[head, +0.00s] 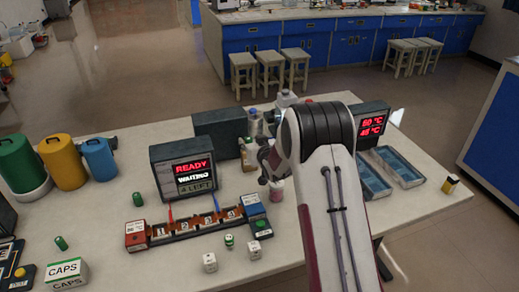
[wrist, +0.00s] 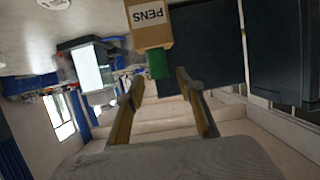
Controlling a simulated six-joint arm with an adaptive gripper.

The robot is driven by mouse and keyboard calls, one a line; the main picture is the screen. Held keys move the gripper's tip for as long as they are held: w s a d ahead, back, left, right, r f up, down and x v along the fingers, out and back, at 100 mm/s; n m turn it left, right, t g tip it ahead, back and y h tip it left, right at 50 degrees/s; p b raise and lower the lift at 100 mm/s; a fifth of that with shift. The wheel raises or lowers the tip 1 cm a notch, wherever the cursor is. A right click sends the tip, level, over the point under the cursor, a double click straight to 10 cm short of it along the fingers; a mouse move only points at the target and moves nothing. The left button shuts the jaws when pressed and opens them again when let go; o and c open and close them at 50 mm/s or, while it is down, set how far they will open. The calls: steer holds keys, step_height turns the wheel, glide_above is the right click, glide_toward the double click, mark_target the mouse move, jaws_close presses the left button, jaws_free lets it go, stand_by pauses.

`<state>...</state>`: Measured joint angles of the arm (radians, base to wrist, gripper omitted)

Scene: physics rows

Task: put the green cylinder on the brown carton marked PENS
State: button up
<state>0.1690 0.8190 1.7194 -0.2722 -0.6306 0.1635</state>
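The brown carton marked PENS (wrist: 153,37) shows at the top of the wrist view, its label readable. A green cylinder (wrist: 157,64) meets the carton's unlabelled edge in that picture, which seems turned over, so it appears to stand on the carton. My gripper (wrist: 160,80) has its fingers spread either side of the cylinder, with gaps on both sides. In the head view my gripper (head: 266,160) is partly hidden by my arm, beside a small brown box (head: 246,161). Other green cylinders lie or stand on the table (head: 138,199), by the CAPS carton (head: 61,243) and near the dice (head: 229,241).
A dark box (head: 220,130) is behind. Bottles (head: 254,124) stand close to my gripper. Blue trays (head: 402,165) lie right.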

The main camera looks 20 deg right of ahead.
steer(key=v, duration=1)
steer(key=shift+s, duration=0.1)
steer(key=shift+r, duration=0.1)
stand_by(0.5)
steer(key=s+a+r+g+h, duration=0.1)
steer(key=s+a+r+g, duration=0.1)
steer(key=s+r, duration=0.55)
steer(key=s+a+r+g, duration=0.2)
steer(key=s+r, duration=0.3)
steer(key=s, duration=0.5)
steer(key=s+a+g, duration=0.2)
steer(key=s, duration=1.2)
steer(key=s+a+g+y, duration=0.1)
steer(key=s+a+g, duration=0.1)
steer(key=s, duration=1.2)
steer(key=shift+s+a, duration=0.2)
steer(key=shift+a, duration=0.3)
